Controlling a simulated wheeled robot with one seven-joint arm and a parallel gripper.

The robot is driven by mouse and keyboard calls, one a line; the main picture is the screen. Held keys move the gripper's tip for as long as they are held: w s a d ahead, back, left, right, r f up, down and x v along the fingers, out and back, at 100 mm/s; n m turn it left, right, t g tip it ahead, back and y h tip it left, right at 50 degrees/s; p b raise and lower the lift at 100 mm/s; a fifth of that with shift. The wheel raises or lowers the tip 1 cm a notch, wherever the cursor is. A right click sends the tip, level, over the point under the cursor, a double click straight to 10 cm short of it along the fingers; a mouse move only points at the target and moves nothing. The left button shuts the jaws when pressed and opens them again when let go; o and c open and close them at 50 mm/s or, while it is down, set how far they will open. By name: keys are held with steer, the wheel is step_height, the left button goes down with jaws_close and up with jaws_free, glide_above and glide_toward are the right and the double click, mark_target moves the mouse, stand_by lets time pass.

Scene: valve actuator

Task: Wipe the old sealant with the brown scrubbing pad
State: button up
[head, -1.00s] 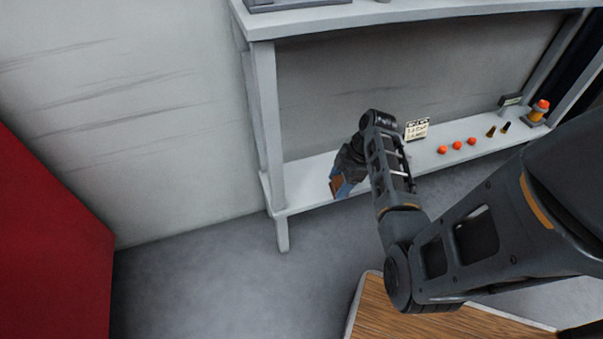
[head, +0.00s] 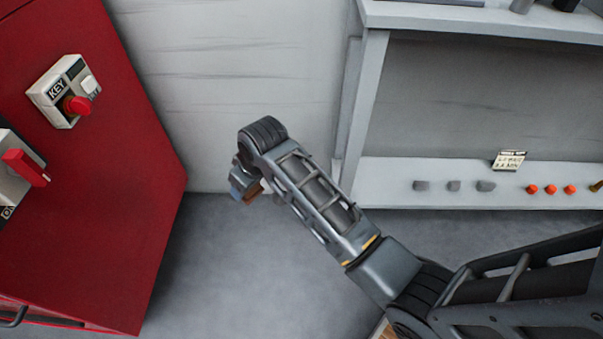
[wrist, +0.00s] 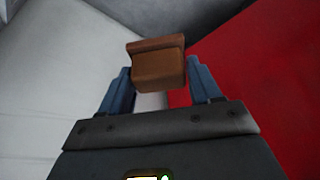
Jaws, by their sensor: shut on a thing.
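The brown scrubbing pad (wrist: 158,68) is held between the blue fingers of my gripper (wrist: 160,95) in the wrist view. My gripper is shut on it. In the head view my gripper (head: 243,190) hangs over the floor between the red cabinet and the white shelf unit, mostly hidden behind my wrist. A small brown part of the pad (head: 252,193) shows there. Old sealant cannot be made out in either view.
A red cabinet (head: 95,200) stands at the left with a key switch box (head: 63,92) and a red-handled switch (head: 22,165). The shelf unit's lower shelf (head: 390,185) at the right holds grey blocks (head: 453,185), orange pieces (head: 551,189) and a label card (head: 509,160).

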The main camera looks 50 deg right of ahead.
steer(key=shift+m, duration=0.4)
steer(key=w+a, duration=0.1)
steer(key=a, duration=0.1)
steer(key=w+a+r, duration=0.1)
steer(key=w+a, duration=0.1)
steer(key=shift+w+r, duration=0.1)
steer(key=shift+w, duration=0.1)
steer(key=shift+s+d, duration=0.1)
steer(key=shift+s, duration=0.05)
